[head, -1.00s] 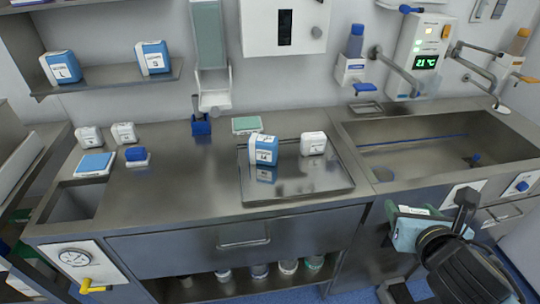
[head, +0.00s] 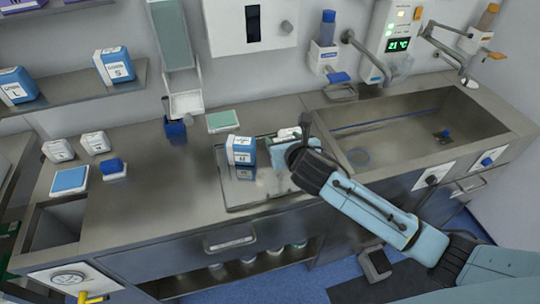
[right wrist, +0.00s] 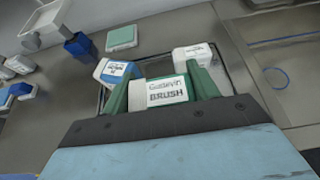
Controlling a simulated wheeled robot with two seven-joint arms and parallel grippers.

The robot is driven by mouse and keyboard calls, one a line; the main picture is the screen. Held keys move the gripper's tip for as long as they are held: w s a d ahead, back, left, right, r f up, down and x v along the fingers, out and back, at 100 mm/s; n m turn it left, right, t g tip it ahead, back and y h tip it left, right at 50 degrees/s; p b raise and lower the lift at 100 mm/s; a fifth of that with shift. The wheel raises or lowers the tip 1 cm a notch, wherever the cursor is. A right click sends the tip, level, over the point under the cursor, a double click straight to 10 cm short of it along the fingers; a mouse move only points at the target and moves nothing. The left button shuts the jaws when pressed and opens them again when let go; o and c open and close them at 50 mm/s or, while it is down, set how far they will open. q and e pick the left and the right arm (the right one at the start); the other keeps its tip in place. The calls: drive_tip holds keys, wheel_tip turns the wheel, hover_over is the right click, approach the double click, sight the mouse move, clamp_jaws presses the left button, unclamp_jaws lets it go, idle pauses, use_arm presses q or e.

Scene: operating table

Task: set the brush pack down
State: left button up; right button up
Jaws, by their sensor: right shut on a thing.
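The brush pack (right wrist: 166,93) is white and green with "BRUSH" on its label. In the right wrist view it sits between the two green fingers of my right gripper (right wrist: 164,88), which is shut on it. In the head view my right gripper (head: 283,152) is over the right part of the steel tray (head: 243,193), and the pack is hidden by it. I cannot tell whether the pack touches the tray. A blue and white box (head: 241,151) marked M stands on the tray just left of the gripper. My left gripper is not in view.
A white pack (right wrist: 193,57) is on the tray behind the brush pack. A green-topped pack (head: 222,121) lies on the counter behind the tray. The sink (head: 400,145) is at the right. The counter left of the tray is mostly clear.

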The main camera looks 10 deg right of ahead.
sight(281, 174)
drive_tip(key=f+b, duration=0.1)
drive_tip(key=f, duration=0.4)
drive_tip(key=f+b, duration=0.1)
drive_tip(key=f, duration=0.4)
drive_tip(key=shift+w+a+f, duration=0.1)
drive_tip(key=shift+w+a, duration=0.05)
drive_tip(key=shift+w, duration=0.05)
drive_tip(key=shift+f, duration=0.1)
drive_tip(key=o, duration=0.9)
drive_tip(key=shift+o, duration=0.2)
drive_tip(key=shift+s+r, duration=0.1)
drive_tip(key=shift+r, duration=0.1)
drive_tip(key=p+v, duration=0.1)
drive_tip(key=v, duration=1)
drive_tip(key=shift+s+p, duration=0.3)
drive_tip(key=shift+s, duration=0.1)
drive_tip(key=shift+r, duration=0.15)
